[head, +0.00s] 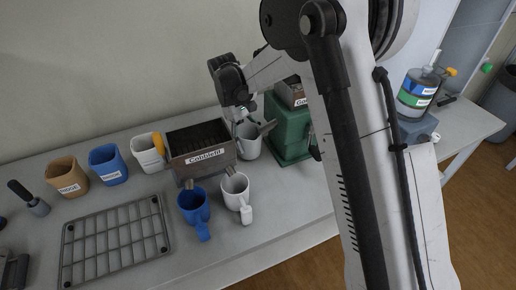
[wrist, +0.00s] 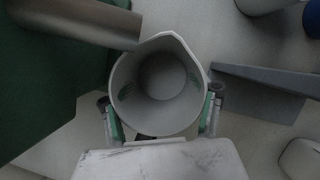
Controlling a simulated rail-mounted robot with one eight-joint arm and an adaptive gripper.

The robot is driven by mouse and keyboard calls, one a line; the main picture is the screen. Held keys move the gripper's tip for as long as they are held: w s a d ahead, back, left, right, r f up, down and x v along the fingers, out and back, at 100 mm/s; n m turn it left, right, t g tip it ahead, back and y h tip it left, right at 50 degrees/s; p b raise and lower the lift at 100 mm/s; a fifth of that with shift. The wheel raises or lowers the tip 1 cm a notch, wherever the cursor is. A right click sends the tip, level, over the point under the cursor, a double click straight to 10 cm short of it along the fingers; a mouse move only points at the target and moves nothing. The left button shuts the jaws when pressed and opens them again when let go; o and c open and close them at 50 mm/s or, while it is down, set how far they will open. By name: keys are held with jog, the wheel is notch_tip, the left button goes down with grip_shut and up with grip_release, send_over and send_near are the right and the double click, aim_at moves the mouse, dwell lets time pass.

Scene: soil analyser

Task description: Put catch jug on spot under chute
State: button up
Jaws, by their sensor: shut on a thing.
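The catch jug (head: 249,142) is a light grey, open-topped vessel with a pouring lip, close to the green analyser (head: 289,125). In the wrist view I look down into the empty-looking jug (wrist: 160,78). My gripper (wrist: 160,112) is shut on it, with a finger on each side. My gripper (head: 241,108) is partly hidden in the head view. The grey chute (wrist: 85,20) sticks out from the green body at upper left and ends beside the jug's rim, near the lip. The spot under the chute is not clearly visible, and I cannot tell whether the jug touches the table.
A labelled box (head: 202,150) stands left of the jug. A blue mug (head: 194,206) and a white mug (head: 236,190) stand in front. A wire rack (head: 115,240) and several cups lie further left. A grey plate-like edge (wrist: 265,88) is close on the right.

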aim_at(257, 145)
jog(key=shift+s+d+r, duration=0.1)
jog(key=shift+s+d, duration=0.25)
jog(key=shift+s, duration=0.05)
jog(key=shift+s+d+f, duration=0.25)
jog(key=shift+s+d, duration=0.35)
jog(key=shift+s, duration=0.05)
jog(key=shift+s+d+f, duration=0.25)
jog(key=shift+s+d, duration=0.3)
jog(key=shift+s, duration=0.05)
jog(key=shift+w+a+f, duration=0.1)
jog(key=shift+w+f, duration=0.05)
jog(key=shift+f, duration=0.05)
jog(key=shift+r, duration=0.1)
jog(key=o, duration=0.8)
jog(key=shift+f, duration=0.25)
jog(key=o, duration=0.4)
jog(key=shift+r, duration=0.1)
jog(key=shift+o, duration=0.2)
